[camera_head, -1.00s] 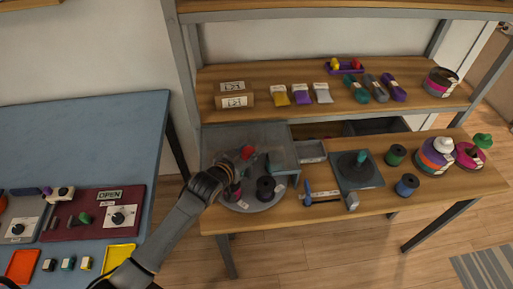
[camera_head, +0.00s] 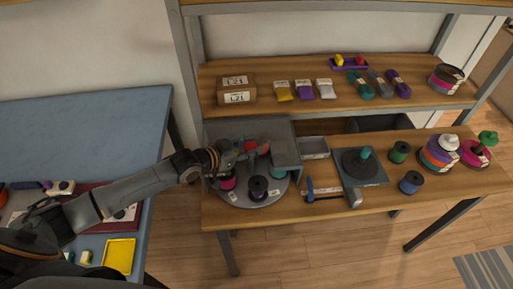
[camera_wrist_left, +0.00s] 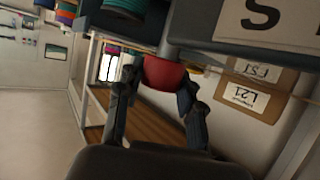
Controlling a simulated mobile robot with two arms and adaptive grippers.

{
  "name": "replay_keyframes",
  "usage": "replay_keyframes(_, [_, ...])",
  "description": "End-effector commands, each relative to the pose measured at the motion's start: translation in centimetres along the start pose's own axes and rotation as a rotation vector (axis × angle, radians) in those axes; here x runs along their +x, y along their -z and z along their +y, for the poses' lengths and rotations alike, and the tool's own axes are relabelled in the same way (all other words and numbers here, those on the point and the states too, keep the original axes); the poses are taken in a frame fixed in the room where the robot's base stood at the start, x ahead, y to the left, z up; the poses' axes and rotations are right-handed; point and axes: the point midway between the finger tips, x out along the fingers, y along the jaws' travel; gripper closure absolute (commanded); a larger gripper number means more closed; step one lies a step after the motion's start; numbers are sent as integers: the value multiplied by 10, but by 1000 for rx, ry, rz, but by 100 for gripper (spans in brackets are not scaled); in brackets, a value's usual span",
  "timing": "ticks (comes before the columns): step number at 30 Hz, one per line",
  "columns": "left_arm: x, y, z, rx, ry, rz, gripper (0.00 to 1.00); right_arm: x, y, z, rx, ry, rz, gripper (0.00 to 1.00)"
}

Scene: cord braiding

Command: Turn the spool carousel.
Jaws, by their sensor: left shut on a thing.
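The spool carousel (camera_head: 240,197) is a round grey disc at the left end of the workbench, its back part under a grey cover. A magenta spool (camera_head: 227,183) and a black spool (camera_head: 258,188) stand on its front. A teal spool (camera_head: 277,173) shows at its right, by the cover. My left gripper (camera_head: 243,157) reaches over the disc from the left. In the left wrist view its fingers are shut on a red knob (camera_wrist_left: 164,75) on a grey post. The arm and gripper hide part of the disc. My right gripper is not in view.
The grey cover (camera_head: 246,129) stands close behind my left gripper. A grey tray (camera_head: 314,147), a dark plate (camera_head: 361,167) with a teal-topped post and a blue-handled tool (camera_head: 310,190) lie to the right. A shelf (camera_head: 300,68) runs above. A blue table (camera_head: 75,135) is at left.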

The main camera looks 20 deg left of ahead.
Motion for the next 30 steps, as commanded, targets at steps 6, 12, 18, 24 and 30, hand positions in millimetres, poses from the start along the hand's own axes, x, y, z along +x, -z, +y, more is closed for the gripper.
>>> replay_keyframes(6, [-3, -1, -3, 6, -5, -1, 100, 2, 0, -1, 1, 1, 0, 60])
replay_keyframes(12, [-3, -1, -3, 6, -6, 0, 100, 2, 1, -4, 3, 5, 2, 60])
replay_keyframes(18, [-3, -1, -3, 6, -6, 0, 51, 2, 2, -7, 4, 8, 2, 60])
replay_keyframes(24, [-3, -1, -3, 5, -6, 0, 39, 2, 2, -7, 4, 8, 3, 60])
replay_keyframes(30, [-4, -2, -3, 4, -6, -1, 39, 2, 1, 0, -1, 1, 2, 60])
